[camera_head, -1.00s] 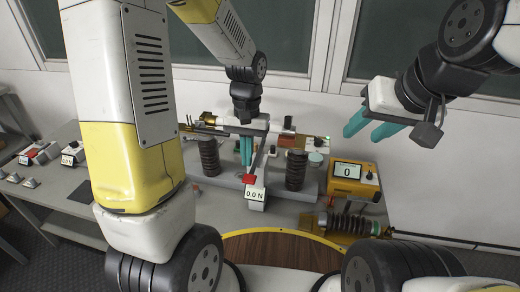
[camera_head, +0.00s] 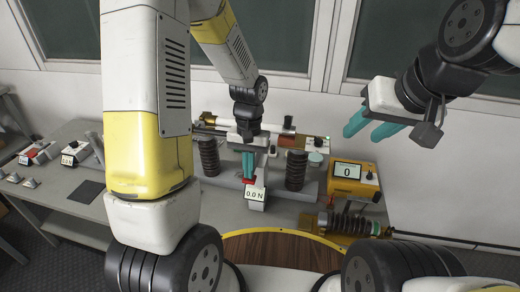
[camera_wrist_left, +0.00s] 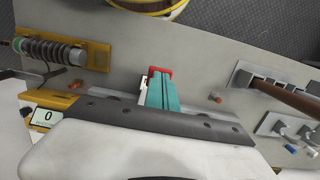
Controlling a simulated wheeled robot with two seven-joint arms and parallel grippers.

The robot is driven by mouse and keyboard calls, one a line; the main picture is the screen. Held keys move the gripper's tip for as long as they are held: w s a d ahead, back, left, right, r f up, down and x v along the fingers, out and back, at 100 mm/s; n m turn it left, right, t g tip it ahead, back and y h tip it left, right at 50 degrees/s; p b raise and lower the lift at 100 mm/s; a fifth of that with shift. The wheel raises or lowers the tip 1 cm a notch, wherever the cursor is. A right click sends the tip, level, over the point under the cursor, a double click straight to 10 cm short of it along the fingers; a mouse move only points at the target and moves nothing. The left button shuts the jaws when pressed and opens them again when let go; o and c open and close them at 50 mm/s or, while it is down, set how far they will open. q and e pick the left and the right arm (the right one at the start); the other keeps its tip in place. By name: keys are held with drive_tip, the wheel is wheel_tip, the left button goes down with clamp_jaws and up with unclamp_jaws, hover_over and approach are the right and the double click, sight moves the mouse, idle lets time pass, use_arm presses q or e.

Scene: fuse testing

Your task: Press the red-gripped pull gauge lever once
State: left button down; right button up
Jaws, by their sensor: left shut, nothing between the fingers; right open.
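The pull gauge (camera_head: 256,193) stands on the bench and its display reads 0.0 N. The lever's red grip (camera_head: 248,181) shows just above the display, and in the wrist view it is a red block (camera_wrist_left: 160,71) at the fingertips. My left gripper (camera_head: 248,177) is shut and empty, its teal fingers pointing down at the red grip. Whether they touch it I cannot tell. The fingers hide most of the lever's bar. My right gripper (camera_head: 368,129) is open and empty, raised at the right, away from the gauge.
Dark ribbed insulators stand left (camera_head: 209,157) and right (camera_head: 295,170) of the lever. A yellow meter (camera_head: 353,181) reading 0 is at the right, with a ribbed fuse holder (camera_head: 350,224) in front. A dark mat (camera_head: 87,191) lies at the left.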

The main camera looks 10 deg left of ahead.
use_arm(q)
drive_tip(key=shift+w+f, duration=0.2)
drive_tip(key=shift+f, duration=0.9)
drive_tip(key=shift+w+f, duration=0.2)
drive_tip(key=shift+f, duration=0.9)
drive_tip(key=shift+s+r, duration=0.2)
drive_tip(key=shift+r, duration=0.95)
drive_tip(key=shift+s+r, duration=0.2)
drive_tip(key=shift+r, duration=0.9)
wheel_tip(320, 180, up, 7)
drive_tip(key=shift+s, duration=0.45)
